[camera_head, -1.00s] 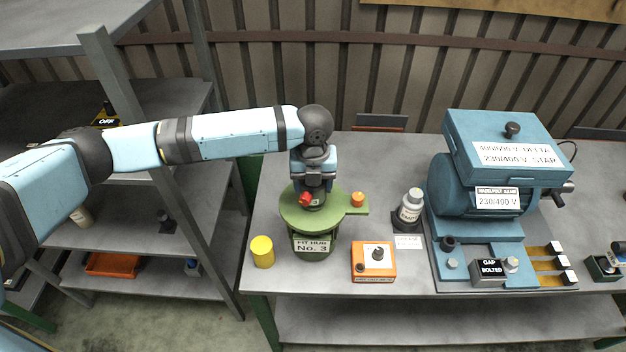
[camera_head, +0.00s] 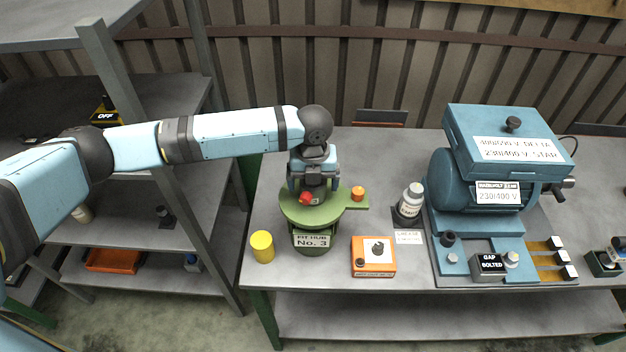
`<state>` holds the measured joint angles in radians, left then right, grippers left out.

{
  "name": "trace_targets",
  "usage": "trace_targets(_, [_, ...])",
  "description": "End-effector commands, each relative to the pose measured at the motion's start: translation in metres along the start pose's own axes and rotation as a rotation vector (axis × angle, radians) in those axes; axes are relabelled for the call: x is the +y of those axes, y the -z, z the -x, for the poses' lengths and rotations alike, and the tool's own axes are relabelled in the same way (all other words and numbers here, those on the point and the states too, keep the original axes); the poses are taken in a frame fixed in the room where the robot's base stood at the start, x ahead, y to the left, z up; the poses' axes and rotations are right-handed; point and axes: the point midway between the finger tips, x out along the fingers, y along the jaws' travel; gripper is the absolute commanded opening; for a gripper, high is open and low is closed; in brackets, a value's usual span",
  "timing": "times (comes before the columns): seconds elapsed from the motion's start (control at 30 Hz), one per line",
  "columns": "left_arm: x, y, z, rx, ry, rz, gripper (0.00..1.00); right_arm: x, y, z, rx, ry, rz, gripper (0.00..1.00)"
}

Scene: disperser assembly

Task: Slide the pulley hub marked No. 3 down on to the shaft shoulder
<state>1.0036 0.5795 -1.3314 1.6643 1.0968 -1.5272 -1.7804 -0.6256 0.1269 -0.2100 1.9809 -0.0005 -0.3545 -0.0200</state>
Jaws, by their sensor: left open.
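The green stand (camera_head: 297,212) on the bench has a round top plate with an arm to the right. Its front label (camera_head: 312,240) reads "FIT HUB No. 3". My left gripper (camera_head: 314,190) points down over the middle of the round plate, and it is open. A red knob (camera_head: 305,198) shows at the front of the gripper; I cannot tell what it belongs to. The pulley hub and the shaft shoulder cannot be made out, as the gripper covers the plate's middle. My right gripper is not in view.
A yellow cylinder (camera_head: 262,246) stands left of the stand. An orange box (camera_head: 373,270) and a grey-capped bottle (camera_head: 411,200) are to the right. An orange knob (camera_head: 357,193) sits on the plate's arm. A blue motor (camera_head: 480,190) fills the bench's right. A grey shelf (camera_head: 150,215) is at left.

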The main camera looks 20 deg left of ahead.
Motion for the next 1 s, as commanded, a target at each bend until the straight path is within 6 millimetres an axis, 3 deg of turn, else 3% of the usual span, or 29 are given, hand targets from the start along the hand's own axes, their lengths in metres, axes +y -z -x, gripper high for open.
trace_targets(0.13, [0.001,0.000,-0.001,0.001,-0.002,0.000,0.91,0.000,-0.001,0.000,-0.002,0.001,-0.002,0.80])
trace_targets(0.23, [0.000,-0.001,0.009,-0.001,0.000,0.000,0.91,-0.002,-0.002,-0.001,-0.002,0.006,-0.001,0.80])
trace_targets(0.7, [0.000,0.000,0.108,-0.003,0.001,-0.001,0.91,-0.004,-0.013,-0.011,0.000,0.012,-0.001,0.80])
trace_targets(1.0, [0.000,0.000,0.137,0.000,0.000,0.000,0.91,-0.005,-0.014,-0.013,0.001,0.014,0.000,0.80])
